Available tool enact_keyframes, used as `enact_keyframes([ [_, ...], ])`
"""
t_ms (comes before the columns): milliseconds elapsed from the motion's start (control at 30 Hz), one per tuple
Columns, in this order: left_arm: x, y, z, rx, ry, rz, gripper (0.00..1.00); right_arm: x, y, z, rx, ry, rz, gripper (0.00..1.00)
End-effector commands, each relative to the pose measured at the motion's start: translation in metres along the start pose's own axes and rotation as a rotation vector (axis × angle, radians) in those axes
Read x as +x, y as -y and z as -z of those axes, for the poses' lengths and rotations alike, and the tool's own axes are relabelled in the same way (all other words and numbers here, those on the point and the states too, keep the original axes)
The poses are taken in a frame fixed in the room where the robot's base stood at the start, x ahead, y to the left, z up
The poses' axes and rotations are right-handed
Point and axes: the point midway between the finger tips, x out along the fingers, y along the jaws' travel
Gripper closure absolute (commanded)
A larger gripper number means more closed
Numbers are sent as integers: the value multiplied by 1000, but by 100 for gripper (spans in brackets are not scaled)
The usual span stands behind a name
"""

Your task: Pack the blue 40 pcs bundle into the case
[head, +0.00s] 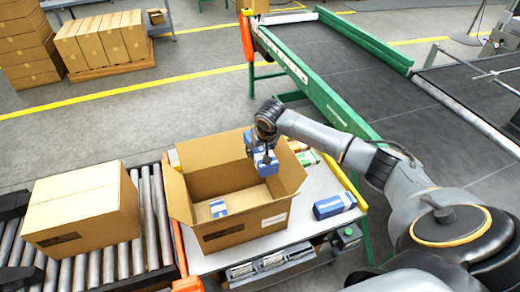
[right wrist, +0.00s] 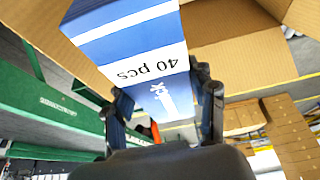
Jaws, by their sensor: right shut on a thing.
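The blue bundle (right wrist: 128,45), marked "40 pcs", has a white band and is gripped by my right gripper (right wrist: 165,105). In the head view the blue bundle (head: 265,163) hangs from my right gripper (head: 262,150) at the right inner side of the open cardboard case (head: 235,238). The case stands with its flaps spread on a pale table. One small blue and white bundle (head: 218,208) lies on the case floor. Whether the held bundle touches the case wall I cannot tell. My left gripper does not show.
Another blue bundle (head: 335,205) lies on the table (head: 305,222) right of the case. Green and white packs (head: 305,158) lie behind the case. A closed carton (head: 82,208) sits on the roller conveyor (head: 150,215) at left. A green-railed belt (head: 335,70) runs behind.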

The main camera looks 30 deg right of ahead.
Motion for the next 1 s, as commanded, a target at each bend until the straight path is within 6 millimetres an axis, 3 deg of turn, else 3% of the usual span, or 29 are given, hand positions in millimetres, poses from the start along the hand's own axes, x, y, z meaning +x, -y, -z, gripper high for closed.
enact_keyframes([
  [33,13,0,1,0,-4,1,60,11,0,-4,0,-3,0,86],
  [800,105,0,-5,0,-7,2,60,86,0,-35,0,-3,1,86],
  [1000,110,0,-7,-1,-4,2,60,106,1,-44,1,1,2,86],
])
